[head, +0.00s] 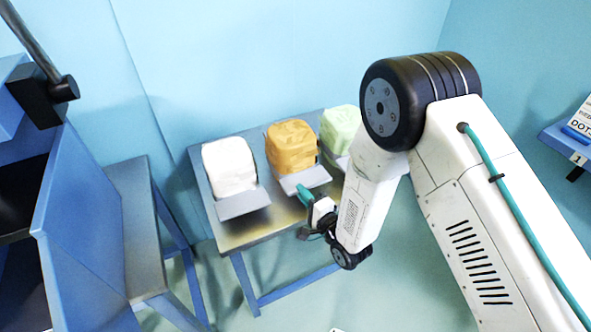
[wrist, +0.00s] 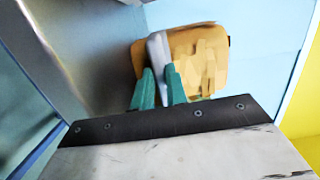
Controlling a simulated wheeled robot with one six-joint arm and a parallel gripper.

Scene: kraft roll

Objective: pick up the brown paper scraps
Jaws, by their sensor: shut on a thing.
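The brown paper scraps (head: 291,145) are a crumpled orange-brown bundle in the middle of a row on the metal-topped table. A pale grey plate (head: 312,177) sticks out at their front. My gripper (head: 302,190), with teal fingers, is at the front edge of this plate. In the wrist view the brown scraps (wrist: 205,62) fill the area past the fingers. The grey plate (wrist: 158,52) shows edge-on as a pale strip running down between the fingertips (wrist: 160,73). My gripper is shut on this plate. The scraps' lower part is partly hidden by the plate.
A white bundle (head: 229,165) with its own grey plate stands to the left, and a pale green bundle (head: 341,128) to the right, partly behind my arm. The table (head: 240,238) has bare metal at its front. A blue cabinet (head: 82,225) stands at the left.

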